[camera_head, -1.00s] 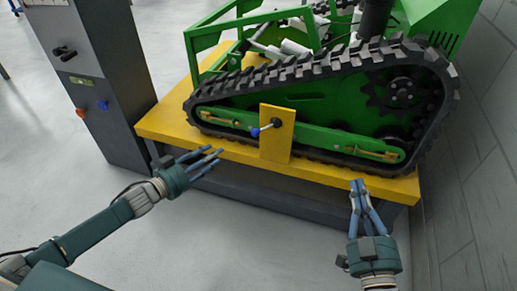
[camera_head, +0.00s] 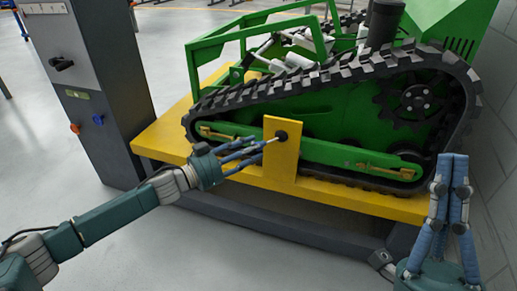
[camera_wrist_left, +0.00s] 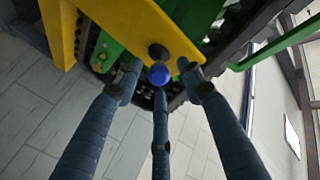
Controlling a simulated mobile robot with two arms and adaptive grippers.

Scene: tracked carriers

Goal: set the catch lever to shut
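The catch lever (camera_head: 271,140) sits on an upright yellow plate (camera_head: 284,165) in front of the green tracked carrier. Its pale rod runs left and slightly down from a black pivot (camera_head: 282,135); its knob is hidden by fingers in the head view. In the left wrist view the blue knob (camera_wrist_left: 159,74) shows just below the black pivot (camera_wrist_left: 158,52). My left gripper (camera_head: 256,148) is open, its fingers spread around the knob; contact cannot be told. My right gripper (camera_head: 453,160) has its fingertips together, empty, at the right, away from the plate.
The carrier's black track (camera_head: 330,77) lies close behind the plate. The carrier stands on a yellow platform (camera_head: 165,135). A grey control cabinet (camera_head: 113,125) stands at the left, and a grey wall (camera_head: 497,150) closes off the right side.

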